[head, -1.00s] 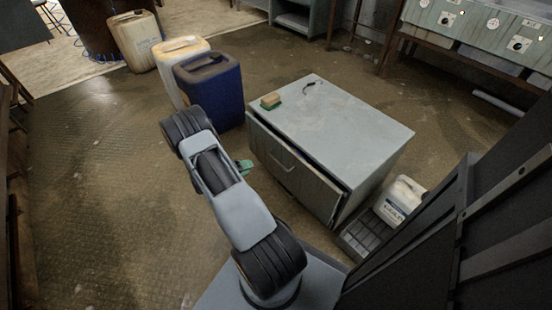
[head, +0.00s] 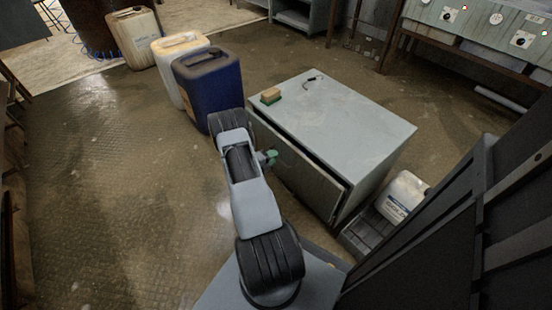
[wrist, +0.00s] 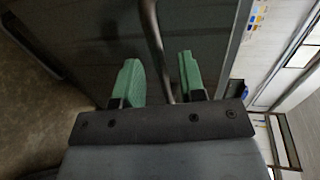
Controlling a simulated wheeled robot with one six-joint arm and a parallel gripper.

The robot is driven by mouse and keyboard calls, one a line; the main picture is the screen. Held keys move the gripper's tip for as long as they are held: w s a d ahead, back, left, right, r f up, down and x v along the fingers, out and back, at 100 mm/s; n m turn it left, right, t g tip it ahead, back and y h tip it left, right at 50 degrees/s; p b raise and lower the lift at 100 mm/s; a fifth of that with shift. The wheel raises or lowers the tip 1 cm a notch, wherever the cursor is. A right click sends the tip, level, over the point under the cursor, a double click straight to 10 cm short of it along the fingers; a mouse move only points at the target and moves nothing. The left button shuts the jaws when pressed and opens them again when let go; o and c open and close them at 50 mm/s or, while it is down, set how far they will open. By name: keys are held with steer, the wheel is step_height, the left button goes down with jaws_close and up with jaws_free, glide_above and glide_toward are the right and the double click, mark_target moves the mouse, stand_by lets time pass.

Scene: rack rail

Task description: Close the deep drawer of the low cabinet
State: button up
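The low cabinet (head: 345,115) is a grey box. Its deep drawer (head: 318,188) is the dark front facing me, standing slightly out with a dark gap along its top edge. My gripper (head: 268,158) has green fingers and is at the drawer front, near its upper left part. In the wrist view, the gripper (wrist: 160,75) is open, with the drawer's bar handle (wrist: 153,40) running between the fingers, nearer the right one. The drawer front (wrist: 95,35) fills the area behind. I cannot tell whether a finger touches the handle. My arm hides the drawer's lower left.
A sponge (head: 271,96) and a small dark item (head: 314,78) lie on the cabinet top. A blue canister (head: 210,85) and a cream canister (head: 175,60) stand to the left. A white jug (head: 402,195) stands right of the cabinet. The floor at left is clear.

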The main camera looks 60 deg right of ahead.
steer(key=shift+x, duration=1.1)
jaws_close()
